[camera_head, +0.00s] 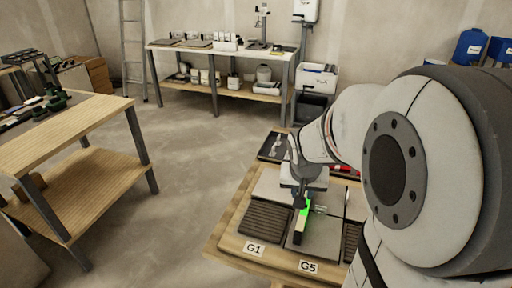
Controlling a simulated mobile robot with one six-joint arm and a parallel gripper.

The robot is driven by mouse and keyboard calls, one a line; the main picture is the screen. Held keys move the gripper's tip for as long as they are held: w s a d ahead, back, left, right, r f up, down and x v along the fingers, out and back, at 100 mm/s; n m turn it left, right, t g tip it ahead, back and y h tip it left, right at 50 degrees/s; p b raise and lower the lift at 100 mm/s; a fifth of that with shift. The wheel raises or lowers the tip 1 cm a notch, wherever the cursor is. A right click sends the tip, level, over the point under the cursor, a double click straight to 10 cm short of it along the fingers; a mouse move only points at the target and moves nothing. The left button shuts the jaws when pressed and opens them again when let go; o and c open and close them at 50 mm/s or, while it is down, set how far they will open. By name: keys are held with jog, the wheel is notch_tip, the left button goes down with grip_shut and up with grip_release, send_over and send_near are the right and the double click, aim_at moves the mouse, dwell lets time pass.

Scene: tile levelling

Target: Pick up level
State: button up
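The level appears to be the narrow upright-looking bar (300,230) with a pale lower part and a bright green upper part, on or just above a grey tile (322,240) near the G5 label. My gripper (299,203) points down at the bar's upper end, touching it or directly in front of it. The fingers are small and dark here, and I cannot see whether they are closed around the bar. My arm hides much of the table's right side.
The wooden table (225,247) carries grey tiles, dark ribbed patches and labels G1 (254,248) and G5 (308,266). A black tray (272,147) lies behind. A workbench (100,122) stands left, another table (222,50) at the back. The floor between is clear.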

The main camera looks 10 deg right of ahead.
jog(key=shift+m, duration=0.9)
jog(key=w+d+f, duration=0.4)
jog(key=shift+w+f+b, duration=0.3)
jog(key=x, duration=0.7)
jog(key=shift+s+d+f+b, duration=0.1)
jog(key=shift+s+b, duration=0.1)
jog(key=shift+b, duration=0.2)
grip_shut()
